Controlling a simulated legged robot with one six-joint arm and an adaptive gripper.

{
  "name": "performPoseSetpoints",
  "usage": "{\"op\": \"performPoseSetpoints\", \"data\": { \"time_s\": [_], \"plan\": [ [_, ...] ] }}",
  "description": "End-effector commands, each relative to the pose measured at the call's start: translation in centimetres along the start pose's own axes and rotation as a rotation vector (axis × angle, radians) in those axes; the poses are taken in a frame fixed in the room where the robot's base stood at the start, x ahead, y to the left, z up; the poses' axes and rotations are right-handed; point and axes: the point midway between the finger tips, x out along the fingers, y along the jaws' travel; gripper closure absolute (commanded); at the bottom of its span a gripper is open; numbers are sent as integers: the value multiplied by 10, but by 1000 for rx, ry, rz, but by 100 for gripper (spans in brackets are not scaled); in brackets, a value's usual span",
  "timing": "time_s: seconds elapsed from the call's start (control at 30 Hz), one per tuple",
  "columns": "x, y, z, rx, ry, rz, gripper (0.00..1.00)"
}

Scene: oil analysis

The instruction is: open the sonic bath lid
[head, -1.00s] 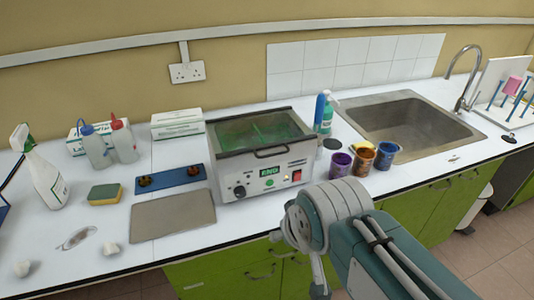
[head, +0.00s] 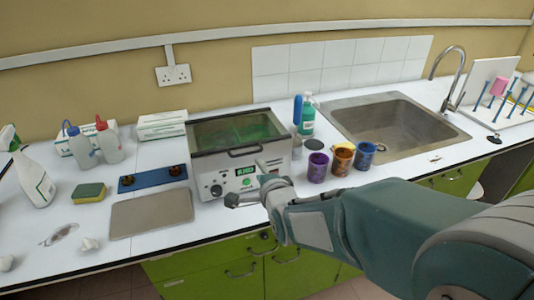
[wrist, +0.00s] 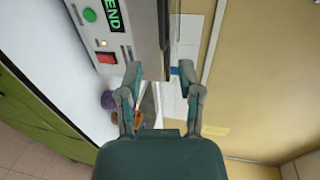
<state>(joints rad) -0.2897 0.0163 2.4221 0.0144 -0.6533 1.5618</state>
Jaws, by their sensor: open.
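The sonic bath (head: 210,170) is a grey metal box on the counter with a front panel, knobs and a green label. Its lid (head: 236,130) looks shut: a glassy top showing green inside, with a dark handle (head: 245,150) at the front edge. In the wrist view, my gripper's fingers (wrist: 160,71) are spread, with the bath's front panel (wrist: 105,35) to the upper left. I cannot tell whether a finger touches the bath.
Purple, orange and blue pots (head: 342,160) and a green bottle (head: 306,117) stand right of the bath, before the sink (head: 440,130). A grey plate (head: 150,214) and blue rack (head: 155,179) lie left. The counter's front edge runs below my gripper.

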Motion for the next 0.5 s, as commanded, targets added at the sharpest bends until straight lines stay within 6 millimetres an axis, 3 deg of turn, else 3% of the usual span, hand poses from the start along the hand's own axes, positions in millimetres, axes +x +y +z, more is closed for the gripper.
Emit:
{"op": "performPoseSetpoints", "data": {
  "time_s": [0.17, 0.5],
  "plan": [
    [15, 0, 1, 4, 0, -3, 53],
    [70, 0, -1, 4, 0, -2, 53]
  ]
}}
